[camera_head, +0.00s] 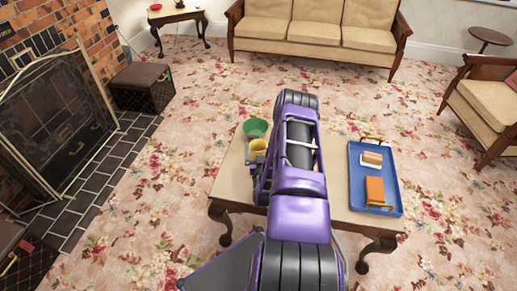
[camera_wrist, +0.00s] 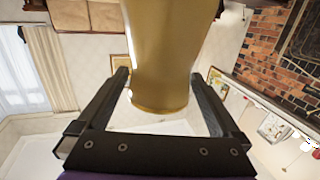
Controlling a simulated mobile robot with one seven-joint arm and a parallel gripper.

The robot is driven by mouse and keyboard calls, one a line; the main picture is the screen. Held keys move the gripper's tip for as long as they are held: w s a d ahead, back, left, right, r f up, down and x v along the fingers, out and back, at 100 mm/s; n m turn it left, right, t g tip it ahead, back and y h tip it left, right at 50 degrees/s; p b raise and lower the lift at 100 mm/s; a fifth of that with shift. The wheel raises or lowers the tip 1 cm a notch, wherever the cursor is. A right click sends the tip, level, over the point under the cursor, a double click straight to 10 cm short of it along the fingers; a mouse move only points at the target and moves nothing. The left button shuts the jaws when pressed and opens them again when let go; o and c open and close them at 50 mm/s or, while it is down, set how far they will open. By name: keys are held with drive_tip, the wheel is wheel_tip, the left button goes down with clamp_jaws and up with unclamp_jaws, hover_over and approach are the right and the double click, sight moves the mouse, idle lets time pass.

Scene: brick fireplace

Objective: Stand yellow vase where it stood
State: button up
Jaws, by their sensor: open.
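The yellow vase (camera_head: 259,146) is on the left part of the wooden table (camera_head: 232,184), just in front of a green bowl (camera_head: 256,127). My gripper (camera_head: 257,157) is right at the vase, and my purple arm hides part of it. In the wrist view the vase (camera_wrist: 160,60) fills the space between the two fingers of my gripper (camera_wrist: 159,76). The vase's base on the tabletop is hidden in the head view.
A blue tray (camera_head: 356,194) on the table's right side holds an orange block (camera_head: 375,190) and a smaller white and brown item (camera_head: 372,158). My arm crosses over the table's middle. A fireplace screen (camera_head: 60,125) stands left; a sofa (camera_head: 318,32) is behind. Open carpet surrounds the table.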

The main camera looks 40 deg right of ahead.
drive_tip(key=p+v, duration=0.1)
drive_tip(key=v, duration=1)
drive_tip(key=shift+s+a, duration=0.2)
drive_tip(key=shift+s, duration=0.2)
